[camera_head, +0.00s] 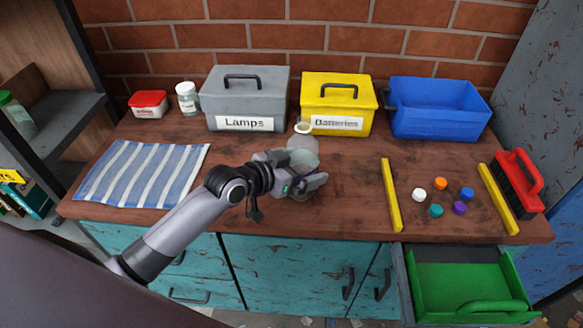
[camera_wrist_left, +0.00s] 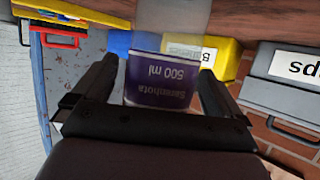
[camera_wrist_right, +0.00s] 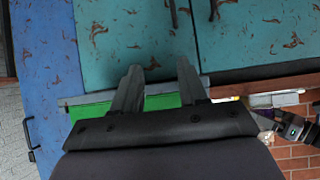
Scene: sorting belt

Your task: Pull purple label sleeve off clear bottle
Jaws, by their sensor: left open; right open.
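The clear bottle (camera_head: 303,147) stands upright on the wooden worktop, in front of the grey and yellow boxes. Its lower part is hidden behind my left gripper (camera_head: 308,185) in the head view. In the left wrist view the purple label sleeve (camera_wrist_left: 158,88) with white lettering is around the bottle, between the spread fingers of my left gripper (camera_wrist_left: 155,82). The fingers are open on either side of it. My right gripper (camera_wrist_right: 160,75) is open and empty, and does not show in the head view.
A grey Lamps box (camera_head: 243,82), a yellow Batteries box (camera_head: 337,88) and a blue bin (camera_head: 438,110) line the back. A striped cloth (camera_head: 142,172) lies left. Yellow strips, several coloured caps and a red brush (camera_head: 518,183) lie right. A green tray (camera_head: 455,288) sits in an open drawer.

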